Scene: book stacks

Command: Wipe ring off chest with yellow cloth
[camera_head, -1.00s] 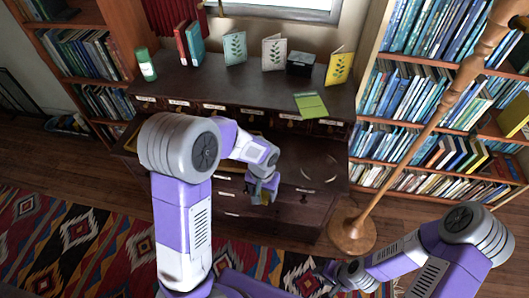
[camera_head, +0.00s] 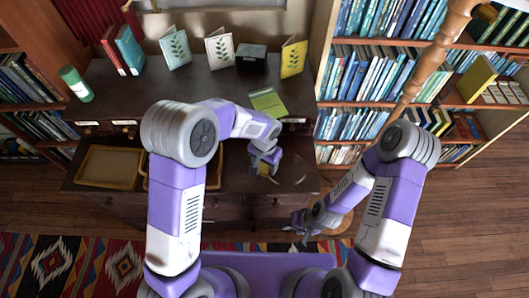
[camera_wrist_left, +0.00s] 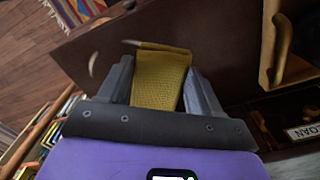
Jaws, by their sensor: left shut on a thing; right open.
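My left gripper (camera_head: 264,160) is over the lower top of the dark wooden chest (camera_head: 230,181). It is shut on the folded yellow cloth (camera_wrist_left: 160,75), which sticks out between its fingers in the left wrist view. A pale, thin ring (camera_head: 298,180) shows on the chest top just right of this gripper, partly hidden by it. In the left wrist view, pieces of the ring's arc (camera_wrist_left: 93,65) show left of and beyond the cloth. Whether the cloth touches the wood is unclear. My right gripper (camera_head: 303,228) is open and empty, low near the chest's front right.
A wooden tray (camera_head: 82,166) lies on the chest's left side; another is partly behind my left arm. The raised back shelf holds a green bottle (camera_head: 76,84), books, cards, a black box (camera_head: 251,59) and a green booklet (camera_head: 267,101). A wooden lamp pole (camera_head: 413,85) stands right.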

